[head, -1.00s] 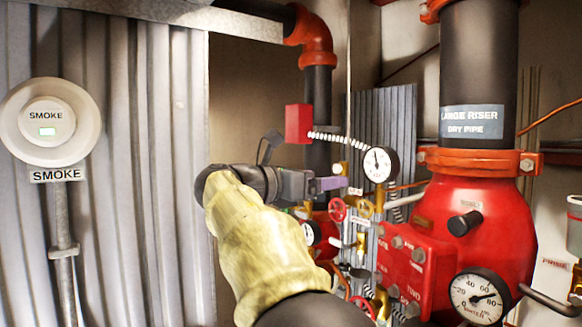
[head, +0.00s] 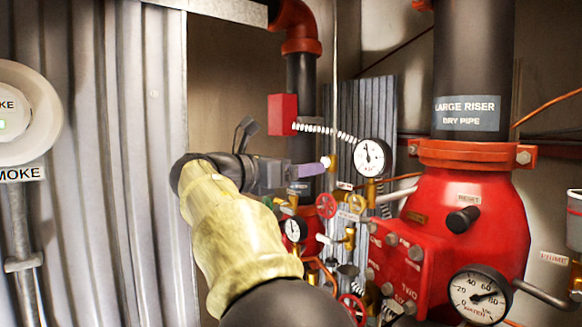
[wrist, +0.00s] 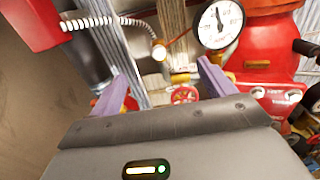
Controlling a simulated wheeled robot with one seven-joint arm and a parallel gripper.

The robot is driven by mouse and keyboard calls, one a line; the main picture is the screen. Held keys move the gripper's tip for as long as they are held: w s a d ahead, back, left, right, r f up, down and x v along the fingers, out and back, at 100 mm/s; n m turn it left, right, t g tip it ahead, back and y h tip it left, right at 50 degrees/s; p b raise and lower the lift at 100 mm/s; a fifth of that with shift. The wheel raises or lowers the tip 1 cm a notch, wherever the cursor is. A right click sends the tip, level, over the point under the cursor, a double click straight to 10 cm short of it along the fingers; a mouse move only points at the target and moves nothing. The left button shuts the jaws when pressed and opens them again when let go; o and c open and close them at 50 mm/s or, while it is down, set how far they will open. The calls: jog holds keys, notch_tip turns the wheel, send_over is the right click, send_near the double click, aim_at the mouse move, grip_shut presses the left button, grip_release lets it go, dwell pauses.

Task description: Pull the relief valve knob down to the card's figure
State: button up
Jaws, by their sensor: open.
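A small pale round knob on a brass stem (head: 326,163) stands left of the upper pressure gauge (head: 370,158); I take it for the relief valve knob. In the wrist view this knob (wrist: 158,52) shows between and beyond the purple fingertips. My gripper (head: 318,170) is open and empty, its tips close to the knob in the head view; I cannot tell the exact gap. The upper gauge also shows in the wrist view (wrist: 219,25). Small labels sit among the valves, too small to read; I cannot pick out the card.
The red dry-pipe valve body (head: 470,220) and a lower gauge (head: 478,297) stand on the right. A red box (head: 282,114) with a coiled conduit is above my gripper. Red handwheels (head: 326,206) and brass fittings crowd below. Corrugated wall (head: 100,150) lies left.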

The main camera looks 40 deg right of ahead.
aim_at(323, 162)
jog(key=shift+w+d, duration=0.15)
jog(key=shift+d, duration=1.4)
jog(key=shift+w+d, duration=0.2)
jog(key=shift+d, duration=1.35)
jog(key=shift+w+d, duration=0.15)
jog(key=shift+d, duration=1.4)
jog(key=shift+c, duration=0.2)
jog(key=shift+w, duration=0.1)
jog(key=c, duration=1.1)
grip_shut()
